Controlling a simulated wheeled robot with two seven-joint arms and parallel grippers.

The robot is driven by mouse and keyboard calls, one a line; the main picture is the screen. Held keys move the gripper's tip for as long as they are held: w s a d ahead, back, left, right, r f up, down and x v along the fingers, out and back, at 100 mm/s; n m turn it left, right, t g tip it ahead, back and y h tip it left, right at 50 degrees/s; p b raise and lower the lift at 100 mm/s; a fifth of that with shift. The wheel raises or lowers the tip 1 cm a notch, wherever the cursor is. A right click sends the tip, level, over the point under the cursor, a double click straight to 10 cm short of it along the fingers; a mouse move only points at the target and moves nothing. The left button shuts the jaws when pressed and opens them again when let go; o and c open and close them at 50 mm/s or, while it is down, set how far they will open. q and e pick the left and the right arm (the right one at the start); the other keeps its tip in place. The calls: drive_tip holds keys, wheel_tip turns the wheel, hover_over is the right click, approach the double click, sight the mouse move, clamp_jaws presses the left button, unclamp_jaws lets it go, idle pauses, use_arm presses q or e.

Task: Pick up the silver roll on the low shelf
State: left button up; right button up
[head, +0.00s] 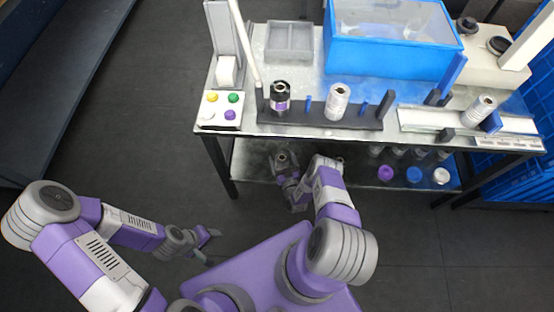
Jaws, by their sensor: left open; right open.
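The low shelf (252,170) runs under the table, shaded by its top. A small greyish roll end (282,158) shows on it just beyond my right gripper; its colour is hard to make out. Several more grey roll ends (398,152) stand further right on the shelf, partly hidden by the tabletop edge. My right gripper (291,188) is open at the shelf's front, close to the near roll; I cannot tell whether they touch. My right forearm hides part of the shelf. My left gripper (208,244) is open and empty over the floor, left of my base.
Purple (385,173), blue (413,174) and white (441,175) round items sit on the shelf's right part. Floor on the left is clear.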

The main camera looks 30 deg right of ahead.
drive_tip(key=shift+w, duration=0.3)
drive_tip(key=shift+s, duration=0.1)
drive_tip(key=shift+c, duration=1.1)
drive_tip(key=shift+r, duration=0.1)
drive_tip(key=c, duration=1.1)
